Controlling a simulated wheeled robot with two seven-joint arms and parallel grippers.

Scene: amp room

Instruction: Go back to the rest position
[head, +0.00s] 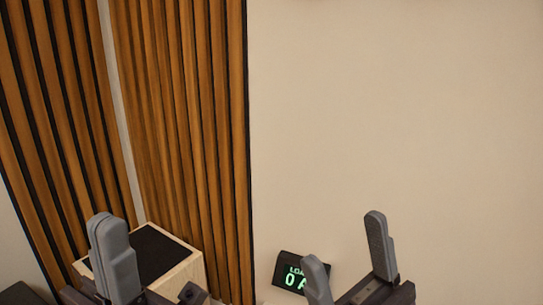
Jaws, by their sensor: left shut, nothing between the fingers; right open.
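My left gripper (110,240) is at the lower left of the head view. Its grey fingers are pressed together with nothing between them. My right gripper (346,250) is at the lower middle right. Its two fingers stand apart with a clear gap, and it is empty. Both grippers point upward in the picture, and the arms behind them run out of the bottom edge.
A light wooden box with a black top (160,252) stands behind my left gripper. A small black display with green characters (291,270) sits low by the wall, partly hidden by a right finger. Wooden slat panels (180,120) line the left; the beige wall (400,120) is bare.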

